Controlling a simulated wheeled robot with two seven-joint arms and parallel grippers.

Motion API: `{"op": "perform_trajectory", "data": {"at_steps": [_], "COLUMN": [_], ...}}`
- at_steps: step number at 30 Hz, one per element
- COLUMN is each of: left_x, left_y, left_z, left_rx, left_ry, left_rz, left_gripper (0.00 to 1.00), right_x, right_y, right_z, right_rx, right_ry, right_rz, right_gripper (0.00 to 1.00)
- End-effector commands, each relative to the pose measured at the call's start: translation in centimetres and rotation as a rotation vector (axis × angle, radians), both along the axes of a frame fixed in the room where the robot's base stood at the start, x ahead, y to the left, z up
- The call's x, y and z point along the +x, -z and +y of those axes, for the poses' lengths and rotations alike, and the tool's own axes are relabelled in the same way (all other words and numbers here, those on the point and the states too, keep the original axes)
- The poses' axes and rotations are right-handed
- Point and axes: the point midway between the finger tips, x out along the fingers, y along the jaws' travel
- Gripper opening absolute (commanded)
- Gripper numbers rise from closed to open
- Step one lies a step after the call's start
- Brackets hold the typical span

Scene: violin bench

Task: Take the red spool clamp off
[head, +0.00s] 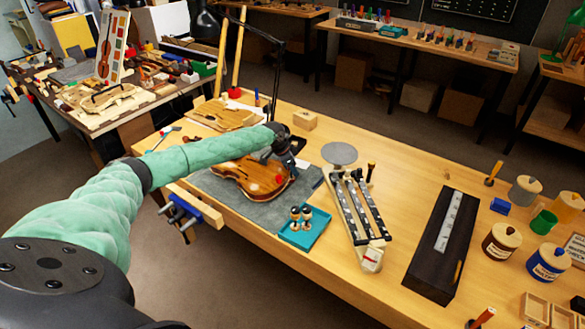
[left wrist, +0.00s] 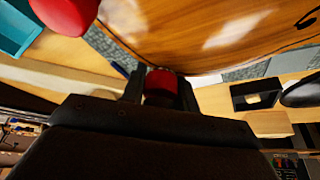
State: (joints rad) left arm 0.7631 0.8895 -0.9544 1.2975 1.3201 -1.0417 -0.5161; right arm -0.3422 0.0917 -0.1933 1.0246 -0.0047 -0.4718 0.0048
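The violin body (head: 240,178) lies flat on a grey mat on the bench. A red spool (head: 279,180) shows at its right end in the head view. My left gripper (head: 290,160) is over that end of the violin. In the left wrist view, a red spool (left wrist: 161,83) fills the narrow gap between the left fingers (left wrist: 161,90), beside the violin's edge (left wrist: 215,45). The fingers look closed on it. A second, nearer red piece (left wrist: 66,14) shows at the top left; whether both belong to one clamp is unclear. My right gripper is not in view.
A teal tray (head: 318,228) with two small spool-like pieces stands in front of the violin. A jig with dark rails (head: 360,208) and a long dark box (head: 428,265) lie to the right. A blue vise (head: 188,215) is on the front edge. Jars stand at the far right.

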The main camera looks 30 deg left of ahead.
Motion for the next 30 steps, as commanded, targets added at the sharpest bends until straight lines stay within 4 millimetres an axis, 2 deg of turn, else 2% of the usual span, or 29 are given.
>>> {"op": "perform_trajectory", "data": {"at_steps": [1, 2, 3, 6, 7, 30], "left_x": [0.01, 0.01, 0.01, 0.02, 0.02, 0.35], "left_y": [-0.02, -0.02, -0.02, -0.03, -0.03, -0.11], "left_z": [0.03, 0.03, 0.03, 0.02, 0.02, -0.25], "left_rx": [0.000, 0.000, 0.000, 0.001, 0.000, -0.001], "left_ry": [0.000, 0.000, 0.000, 0.000, 0.000, 0.000], "left_rz": [0.000, 0.000, 0.000, -0.001, 0.000, -0.003], "left_gripper": [0.12, 0.07, 0.28, 0.08, 0.06, 0.06], "right_x": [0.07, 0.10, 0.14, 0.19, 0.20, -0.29], "right_y": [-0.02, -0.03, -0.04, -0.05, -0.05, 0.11], "right_z": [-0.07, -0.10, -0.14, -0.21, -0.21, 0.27], "right_rx": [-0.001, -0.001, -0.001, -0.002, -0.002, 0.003], "right_ry": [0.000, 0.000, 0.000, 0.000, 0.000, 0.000], "right_rz": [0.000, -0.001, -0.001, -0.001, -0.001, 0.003], "right_gripper": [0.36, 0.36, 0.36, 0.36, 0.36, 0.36]}}
